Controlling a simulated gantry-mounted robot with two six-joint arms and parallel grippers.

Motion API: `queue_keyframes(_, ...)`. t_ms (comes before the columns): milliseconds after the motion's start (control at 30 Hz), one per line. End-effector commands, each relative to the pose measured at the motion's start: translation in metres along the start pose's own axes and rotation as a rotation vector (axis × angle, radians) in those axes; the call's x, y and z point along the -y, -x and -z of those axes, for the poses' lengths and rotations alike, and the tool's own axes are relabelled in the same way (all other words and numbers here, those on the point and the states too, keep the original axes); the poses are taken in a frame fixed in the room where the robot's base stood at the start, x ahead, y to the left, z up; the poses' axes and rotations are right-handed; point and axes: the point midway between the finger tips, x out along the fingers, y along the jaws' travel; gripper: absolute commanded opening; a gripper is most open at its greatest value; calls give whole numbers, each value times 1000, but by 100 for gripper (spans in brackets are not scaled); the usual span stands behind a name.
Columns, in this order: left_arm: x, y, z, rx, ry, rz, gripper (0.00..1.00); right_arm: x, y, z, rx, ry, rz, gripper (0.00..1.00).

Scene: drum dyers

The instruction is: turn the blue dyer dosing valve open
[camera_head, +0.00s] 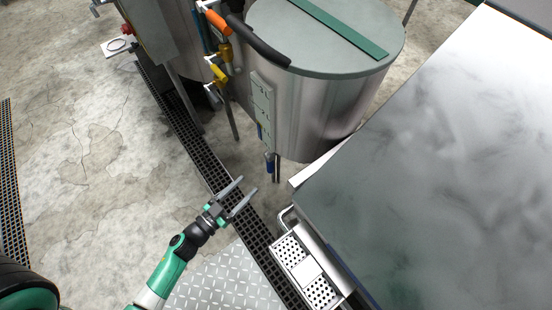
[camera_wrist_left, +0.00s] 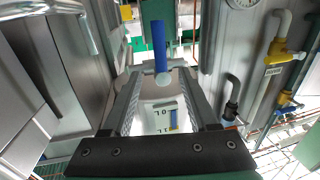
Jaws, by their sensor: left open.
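A blue valve handle (camera_head: 270,163) hangs low at the front of the steel drum dyer (camera_head: 305,105). It shows in the left wrist view as a blue bar with a pale round end (camera_wrist_left: 159,45). My left gripper (camera_head: 249,185) is open and empty, with its fingertips a short way below the handle in the head view. In the left wrist view, the handle lines up between the two fingertips of the gripper (camera_wrist_left: 158,70); the handle appears ahead of them, not gripped. The handle's mount is not clear. My right gripper is not in view.
An orange handle (camera_head: 216,21), a black handle (camera_head: 258,42) and yellow valve parts (camera_head: 220,74) are on the dyer's left side. A large steel surface (camera_head: 450,160) fills the right. A perforated step (camera_head: 290,255) stands beside the floor grating (camera_head: 190,140).

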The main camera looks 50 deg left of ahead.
Motion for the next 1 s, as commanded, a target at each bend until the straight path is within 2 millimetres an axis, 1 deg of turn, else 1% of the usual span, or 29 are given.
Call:
queue_keyframes(167,0,-25,0,-7,-3,-5,59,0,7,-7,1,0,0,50)
queue_keyframes(400,0,-79,0,-8,-2,-3,59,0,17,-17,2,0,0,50)
queue_keyframes(533,0,-102,1,-7,-2,-1,59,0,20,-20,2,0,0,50)
queue_keyframes(600,0,-109,1,-6,-2,-2,59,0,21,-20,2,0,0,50)
queue_keyframes(700,0,-115,2,-4,-2,0,59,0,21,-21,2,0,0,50)
queue_keyframes(933,0,-116,2,-4,-1,0,59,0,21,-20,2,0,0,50)
queue_keyframes(967,0,-116,2,-4,-1,0,56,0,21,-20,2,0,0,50)
queue_keyframes(1000,0,-116,2,-4,-1,0,49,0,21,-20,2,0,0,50)
